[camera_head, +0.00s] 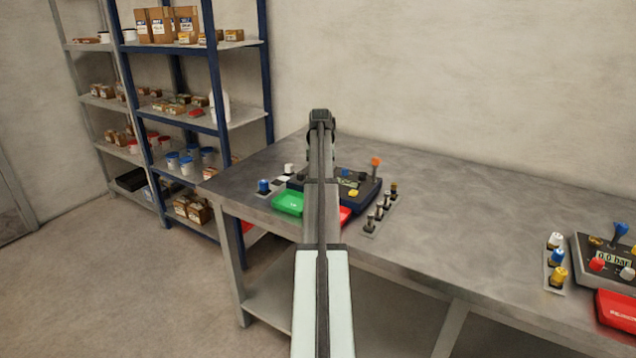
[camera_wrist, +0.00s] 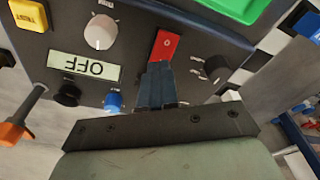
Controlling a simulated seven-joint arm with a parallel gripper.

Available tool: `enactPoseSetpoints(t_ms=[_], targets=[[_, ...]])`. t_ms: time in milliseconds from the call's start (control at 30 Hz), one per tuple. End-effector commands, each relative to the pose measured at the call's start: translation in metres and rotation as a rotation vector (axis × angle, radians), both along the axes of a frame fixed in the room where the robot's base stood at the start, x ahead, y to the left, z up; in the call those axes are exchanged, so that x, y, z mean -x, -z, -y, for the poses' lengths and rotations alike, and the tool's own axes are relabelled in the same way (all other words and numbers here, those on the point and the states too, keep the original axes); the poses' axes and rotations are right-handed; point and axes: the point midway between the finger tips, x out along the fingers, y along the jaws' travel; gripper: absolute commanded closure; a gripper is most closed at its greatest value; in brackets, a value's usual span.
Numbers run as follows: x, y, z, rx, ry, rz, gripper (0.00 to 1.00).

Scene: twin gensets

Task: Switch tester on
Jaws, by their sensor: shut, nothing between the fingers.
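The tester is a dark panel box (camera_head: 366,190) on the bench, partly hidden behind my arm in the head view. In the wrist view its panel (camera_wrist: 135,52) appears upside down, with a display (camera_wrist: 84,67) reading OFF. A red rocker switch (camera_wrist: 166,44) marked 0 sits on the panel. My gripper (camera_wrist: 158,68) is shut and empty, its fingertips right at the lower edge of the red switch in the picture. Whether they touch it I cannot tell. A white knob (camera_wrist: 100,32), a black knob (camera_wrist: 216,68) and a blue knob (camera_wrist: 113,102) are close by.
A yellow button (camera_wrist: 28,15) and an orange-tipped lever (camera_wrist: 14,133) are on the panel. A green tray (camera_head: 287,202) and a strip of small plugs (camera_head: 379,209) flank the tester. Another device (camera_head: 592,250) reading 0.0 bar stands at the right. The bench between is clear.

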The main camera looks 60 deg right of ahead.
Motion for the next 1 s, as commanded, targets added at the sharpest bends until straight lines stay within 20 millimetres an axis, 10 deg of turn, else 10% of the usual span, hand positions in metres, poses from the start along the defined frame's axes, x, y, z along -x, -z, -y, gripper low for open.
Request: enactPoseSetpoints(t_ms=[1000], targets=[[0.0,-0.001,0.0,-0.001,0.0,-0.001,1.0]])
